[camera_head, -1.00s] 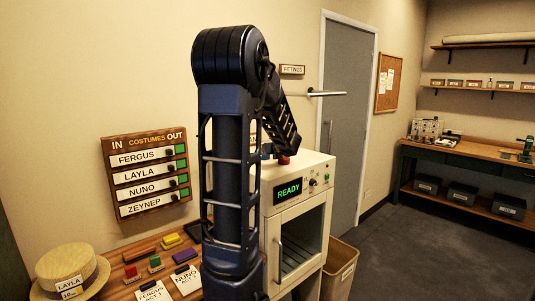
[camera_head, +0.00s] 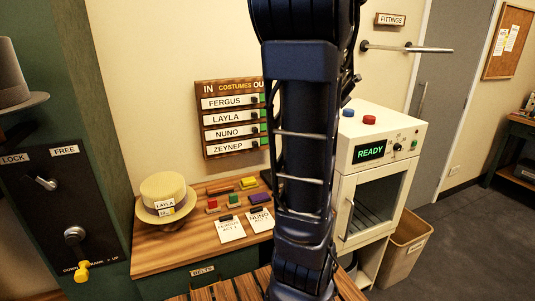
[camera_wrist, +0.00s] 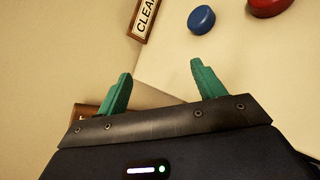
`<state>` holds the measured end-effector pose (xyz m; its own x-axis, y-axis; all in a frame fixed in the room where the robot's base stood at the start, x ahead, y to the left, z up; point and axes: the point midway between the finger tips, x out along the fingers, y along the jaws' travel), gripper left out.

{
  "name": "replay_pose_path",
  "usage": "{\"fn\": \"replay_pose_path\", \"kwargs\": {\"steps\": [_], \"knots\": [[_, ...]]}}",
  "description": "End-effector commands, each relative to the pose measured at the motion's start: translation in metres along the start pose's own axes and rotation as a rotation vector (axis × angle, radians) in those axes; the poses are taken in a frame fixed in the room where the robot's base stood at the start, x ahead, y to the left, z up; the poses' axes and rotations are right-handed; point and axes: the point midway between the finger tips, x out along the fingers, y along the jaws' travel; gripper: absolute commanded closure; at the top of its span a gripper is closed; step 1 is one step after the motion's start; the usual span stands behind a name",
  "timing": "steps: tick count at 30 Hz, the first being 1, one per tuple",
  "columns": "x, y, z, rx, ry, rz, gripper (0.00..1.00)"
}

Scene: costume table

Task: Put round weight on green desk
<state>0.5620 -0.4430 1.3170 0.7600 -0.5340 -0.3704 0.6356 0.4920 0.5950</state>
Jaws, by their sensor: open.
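I cannot make out a round weight in either view. A wood-topped table with a dark green front (camera_head: 165,262) stands at the lower left in the head view; I cannot tell if it is the green desk. A dark green bench (camera_head: 505,165) shows in part at the right edge. My gripper (camera_wrist: 160,70) is open and empty in the wrist view, its green fingers apart in front of the cream wall and cabinet top. In the head view my arm fills the middle and my gripper cannot be seen.
A straw hat (camera_head: 165,192), cards (camera_head: 231,231) and coloured blocks sit on the table. A cream READY cabinet (camera_head: 395,128) with a blue button (camera_head: 348,112) and red button (camera_head: 369,120) stands right of my arm. A bin (camera_head: 400,255) is beside it. A lever panel (camera_head: 55,215) is left.

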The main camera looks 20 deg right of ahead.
Motion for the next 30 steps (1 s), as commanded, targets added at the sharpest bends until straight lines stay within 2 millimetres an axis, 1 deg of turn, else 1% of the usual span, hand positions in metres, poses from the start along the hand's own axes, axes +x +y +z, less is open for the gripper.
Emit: {"fn": "replay_pose_path", "kwargs": {"steps": [1,3,8,12,14,20,24,27,30], "knots": [[-0.01,0.011,-0.01,0.082,0.0,-0.01,0.32],[-0.023,0.02,-0.024,0.219,-0.001,-0.037,0.32],[-0.056,0.033,-0.059,0.537,0.013,-0.109,0.32],[-0.088,0.04,-0.095,0.809,0.041,-0.188,0.32],[-0.103,0.04,-0.112,0.923,0.056,-0.229,0.32],[-0.158,0.038,-0.17,1.282,0.115,-0.403,0.32],[-0.201,0.031,-0.213,1.5,0.157,-0.567,0.32],[-0.233,0.025,-0.241,1.631,0.179,-0.7,0.32],[-0.261,0.018,-0.264,1.725,0.191,-0.827,0.32]]}}
